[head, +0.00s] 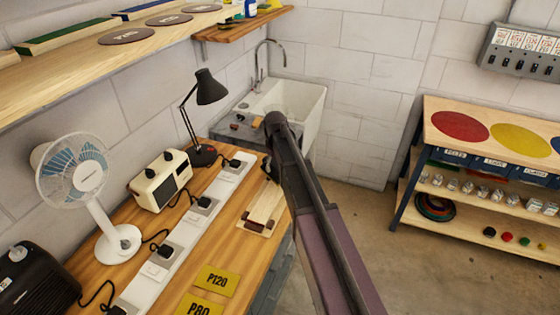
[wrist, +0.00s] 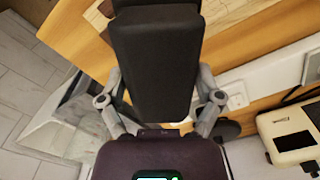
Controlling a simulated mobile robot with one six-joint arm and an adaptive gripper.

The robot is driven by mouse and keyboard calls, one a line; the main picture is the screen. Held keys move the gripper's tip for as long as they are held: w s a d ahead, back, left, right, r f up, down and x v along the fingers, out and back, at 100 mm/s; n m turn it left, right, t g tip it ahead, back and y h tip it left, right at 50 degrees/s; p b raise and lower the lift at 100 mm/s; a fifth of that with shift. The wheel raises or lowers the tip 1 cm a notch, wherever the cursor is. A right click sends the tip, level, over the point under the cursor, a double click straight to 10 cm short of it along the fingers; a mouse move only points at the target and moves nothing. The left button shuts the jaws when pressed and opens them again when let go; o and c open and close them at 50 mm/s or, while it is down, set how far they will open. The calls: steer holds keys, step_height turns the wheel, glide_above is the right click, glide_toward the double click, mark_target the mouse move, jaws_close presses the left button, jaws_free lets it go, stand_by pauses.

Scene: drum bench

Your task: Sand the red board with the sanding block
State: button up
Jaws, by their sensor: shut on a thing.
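My gripper (head: 270,165) is low over the far part of the bench, at the end of my dark arm, and is hardly visible in the head view. In the wrist view its grey finger linkages stand on both sides of a large dark block (wrist: 155,65), which I take to be the sanding block. It hides the fingertips and what lies below. A pale wooden board (head: 265,204) with dark reddish-brown pieces (head: 256,223) at its near end lies on the bench beside and below the gripper. I cannot tell whether this is the red board, or whether the block touches it.
A black lamp (head: 206,90), a cream radio-like box (head: 160,182) and a white fan (head: 95,190) line the left side, along a white socket strip (head: 185,225). Yellow P120 (head: 217,280) and P80 (head: 200,306) labels lie nearer. A sink (head: 300,105) is beyond.

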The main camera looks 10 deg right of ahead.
mark_target(274, 181)
steer(key=m, duration=0.2)
steer(key=r+m+p, duration=0.1)
steer(key=m, duration=0.1)
steer(key=s+m, duration=0.1)
steer(key=m, duration=0.1)
steer(key=shift+d+r+m, duration=0.1)
steer(key=shift+r+m, duration=0.2)
steer(key=shift+r, duration=0.05)
steer(key=m, duration=0.3)
steer(key=m+p, duration=0.1)
steer(key=m, duration=0.1)
steer(key=shift+s+r, duration=0.25)
steer(key=shift+r, duration=0.15)
steer(key=shift+f, duration=0.15)
steer(key=shift+f+b, duration=3.05)
steer(key=shift+b, duration=0.05)
steer(key=shift+f+b, duration=0.3)
steer(key=shift+b, duration=0.05)
steer(key=shift+s, duration=0.1)
steer(key=shift+s+a, duration=0.5)
steer(key=shift+s, duration=0.15)
steer(key=shift+s+a, duration=0.45)
steer(key=shift+s, duration=0.2)
